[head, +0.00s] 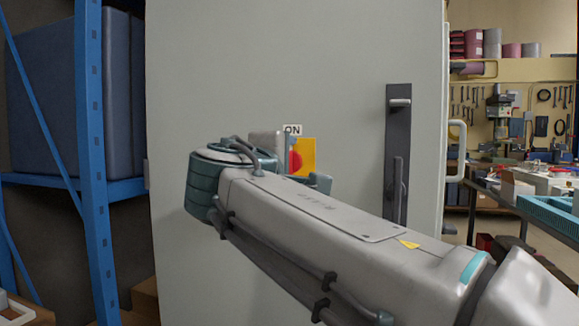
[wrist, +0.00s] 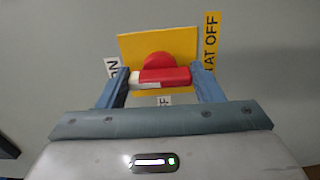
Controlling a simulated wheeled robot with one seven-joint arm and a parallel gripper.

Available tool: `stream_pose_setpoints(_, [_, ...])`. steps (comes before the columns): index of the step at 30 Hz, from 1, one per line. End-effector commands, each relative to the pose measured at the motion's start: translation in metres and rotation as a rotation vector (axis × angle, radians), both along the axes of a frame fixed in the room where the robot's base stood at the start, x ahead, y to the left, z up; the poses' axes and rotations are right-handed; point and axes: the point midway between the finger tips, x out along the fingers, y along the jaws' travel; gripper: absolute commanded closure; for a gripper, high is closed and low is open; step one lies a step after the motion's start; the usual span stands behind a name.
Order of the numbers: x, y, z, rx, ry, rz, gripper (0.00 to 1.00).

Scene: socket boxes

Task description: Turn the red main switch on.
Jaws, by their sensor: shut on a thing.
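The red main switch (wrist: 165,74) is a red knob with a grip bar, mounted on a yellow plate (wrist: 188,46). In the wrist view the bar lies sideways, with a white end toward the ON label (wrist: 112,68) at left. An OFF label (wrist: 164,99) shows partly below the plate. My gripper (wrist: 159,76) is shut on the switch bar, one finger at each end. In the head view the red switch (head: 295,163) and the yellow plate (head: 308,150) are partly hidden by my gripper (head: 307,162). The ON label (head: 292,130) is above the plate there.
The switch is on a tall grey cabinet door (head: 230,80) with a dark handle strip (head: 398,130) to the right. A yellow strip (wrist: 211,45) reading "AT OFF" is beside the plate. A blue shelf rack (head: 92,150) stands left, a workbench (head: 545,215) right.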

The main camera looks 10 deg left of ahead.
Motion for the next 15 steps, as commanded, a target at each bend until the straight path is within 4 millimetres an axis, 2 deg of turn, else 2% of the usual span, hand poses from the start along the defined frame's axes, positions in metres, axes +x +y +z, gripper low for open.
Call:
stream_pose_setpoints(6, [-0.0001,0.0005,-0.0009,0.003,0.002,0.001,0.63])
stream_pose_setpoints(7, [-0.0001,0.0005,-0.0009,0.003,0.002,0.001,0.32])
stream_pose_setpoints(9, [-0.0001,0.0004,-0.0008,0.002,0.002,0.001,0.18])
stream_pose_setpoints(15, [0.0000,0.0001,-0.0004,0.001,0.001,0.000,0.18])
